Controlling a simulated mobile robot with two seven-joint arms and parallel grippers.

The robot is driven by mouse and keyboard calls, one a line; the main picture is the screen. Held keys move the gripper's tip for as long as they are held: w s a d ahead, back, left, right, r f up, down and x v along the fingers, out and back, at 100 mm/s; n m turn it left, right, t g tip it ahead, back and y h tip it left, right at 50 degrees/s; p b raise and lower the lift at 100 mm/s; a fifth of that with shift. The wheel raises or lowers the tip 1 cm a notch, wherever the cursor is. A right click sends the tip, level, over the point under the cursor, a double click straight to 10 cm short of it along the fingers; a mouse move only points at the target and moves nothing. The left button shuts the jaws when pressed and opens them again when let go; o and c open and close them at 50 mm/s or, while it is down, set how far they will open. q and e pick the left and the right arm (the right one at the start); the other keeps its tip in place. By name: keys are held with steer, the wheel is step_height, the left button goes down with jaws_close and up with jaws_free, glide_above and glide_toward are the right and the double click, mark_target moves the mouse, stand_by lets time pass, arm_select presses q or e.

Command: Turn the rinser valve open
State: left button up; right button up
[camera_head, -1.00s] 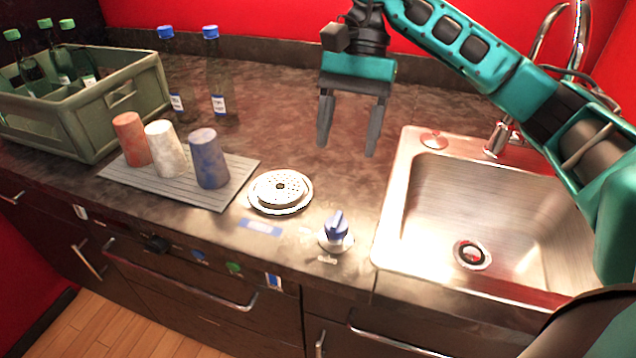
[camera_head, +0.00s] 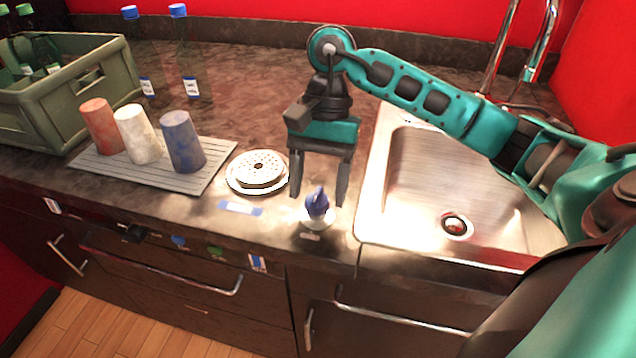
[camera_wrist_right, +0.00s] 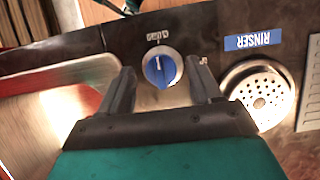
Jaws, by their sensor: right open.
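The rinser valve is a blue knob (camera_head: 317,203) on a pale round base, on the counter between the rinser and the sink. It also shows in the right wrist view as a blue knob (camera_wrist_right: 160,70) with a white mark. My right gripper (camera_head: 319,198) is open and empty, its fingers pointing down on either side of the knob. In the right wrist view the knob lies between and just beyond the two fingertips (camera_wrist_right: 162,75); I see no contact. The round perforated rinser (camera_head: 259,171) is left of the knob. My left gripper is not in view.
The steel sink (camera_head: 365,215) is right of the knob, with a tall tap behind it. Three cups stand on a grey ribbed mat (camera_head: 210,180) at the left. A green crate (camera_head: 50,118) and two blue-capped bottles stand farther back. A blue rinser label (camera_head: 240,208) lies in front.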

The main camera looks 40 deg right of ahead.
steer(key=shift+f, duration=0.15)
steer(key=c, duration=1)
